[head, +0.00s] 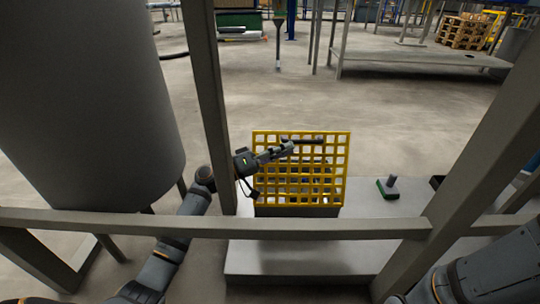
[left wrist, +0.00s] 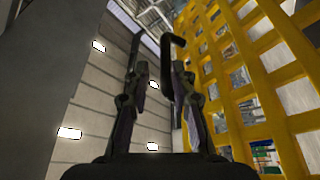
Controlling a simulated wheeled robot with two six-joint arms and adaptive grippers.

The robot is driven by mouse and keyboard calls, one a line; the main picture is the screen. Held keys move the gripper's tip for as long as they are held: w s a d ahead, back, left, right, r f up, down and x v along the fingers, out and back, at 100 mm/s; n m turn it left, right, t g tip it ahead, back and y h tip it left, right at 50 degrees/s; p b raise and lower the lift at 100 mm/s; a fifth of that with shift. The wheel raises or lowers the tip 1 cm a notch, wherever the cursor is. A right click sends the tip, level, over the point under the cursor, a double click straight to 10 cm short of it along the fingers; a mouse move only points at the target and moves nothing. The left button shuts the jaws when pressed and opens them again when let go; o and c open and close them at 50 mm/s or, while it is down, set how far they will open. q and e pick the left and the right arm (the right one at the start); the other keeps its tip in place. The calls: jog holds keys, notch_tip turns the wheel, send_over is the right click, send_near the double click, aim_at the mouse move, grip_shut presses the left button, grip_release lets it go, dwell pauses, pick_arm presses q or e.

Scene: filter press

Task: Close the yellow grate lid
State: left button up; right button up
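The yellow grate lid (head: 346,168) stands raised and steeply tilted above a grey box (head: 298,211) on the platform. A dark bar-like handle (head: 309,141) runs across its upper part. My left gripper (head: 288,147) is in front of the grate's upper half, close to the left end of the handle. In the left wrist view, its two fingers (left wrist: 158,75) stand apart with a gap between them, and the yellow grate (left wrist: 262,95) fills the right side. I cannot tell whether the gripper touches the grate. My right gripper is out of view; only part of my right arm shows.
A grey rail (head: 330,228) crosses in front of the platform (head: 380,245), with grey posts (head: 212,110) left and right. A large grey tank (head: 90,100) stands at left.

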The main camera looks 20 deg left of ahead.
pick_arm(q)
jog(key=v, duration=0.6)
jog(key=shift+a+f, duration=0.1)
jog(key=shift+a, duration=0.05)
